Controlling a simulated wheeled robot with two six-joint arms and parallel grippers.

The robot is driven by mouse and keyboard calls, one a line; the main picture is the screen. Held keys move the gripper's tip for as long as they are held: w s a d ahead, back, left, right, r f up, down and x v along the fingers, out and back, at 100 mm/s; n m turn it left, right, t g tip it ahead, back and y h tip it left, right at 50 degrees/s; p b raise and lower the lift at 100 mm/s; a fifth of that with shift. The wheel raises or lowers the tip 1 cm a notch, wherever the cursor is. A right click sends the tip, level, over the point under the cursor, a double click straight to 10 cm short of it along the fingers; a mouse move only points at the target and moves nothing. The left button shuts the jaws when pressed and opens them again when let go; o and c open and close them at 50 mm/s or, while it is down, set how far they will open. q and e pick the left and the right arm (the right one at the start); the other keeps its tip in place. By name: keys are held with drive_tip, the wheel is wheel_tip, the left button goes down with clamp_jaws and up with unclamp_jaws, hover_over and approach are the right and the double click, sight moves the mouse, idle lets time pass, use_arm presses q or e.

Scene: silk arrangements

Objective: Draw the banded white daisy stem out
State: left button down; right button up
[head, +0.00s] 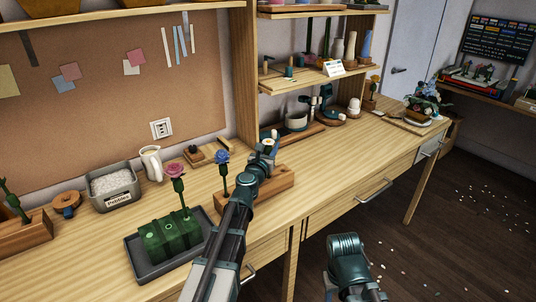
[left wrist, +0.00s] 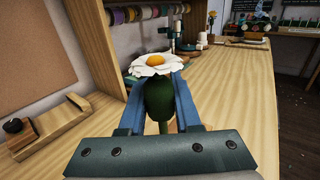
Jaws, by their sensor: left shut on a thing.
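A white daisy with an orange centre (left wrist: 157,63) stands upright in the left wrist view, above a thick dark green stem part (left wrist: 160,97). My left gripper (left wrist: 157,100) is shut on this green part just below the petals, with one blue finger on each side. In the head view my left gripper (head: 264,160) is above the wooden block (head: 278,184), and the arm hides part of that block. The stem's lower end is hidden, so I cannot tell whether it is in the block. No band shows on it.
A blue rose (head: 222,157) stands at the block's left end. A pink rose (head: 175,171) stands in green foam on a dark tray (head: 139,267). A pebble tin (head: 113,187) and white jug (head: 152,163) stand behind. The bench to the right (head: 350,165) is largely clear.

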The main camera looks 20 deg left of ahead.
drive_tip(key=shift+r+p, duration=0.9)
drive_tip(key=shift+r, duration=0.1)
idle(0.3)
drive_tip(key=shift+r+p, duration=2.85)
drive_tip(key=shift+r, duration=0.05)
drive_tip(key=shift+r+p, duration=0.95)
drive_tip(key=shift+p, duration=0.05)
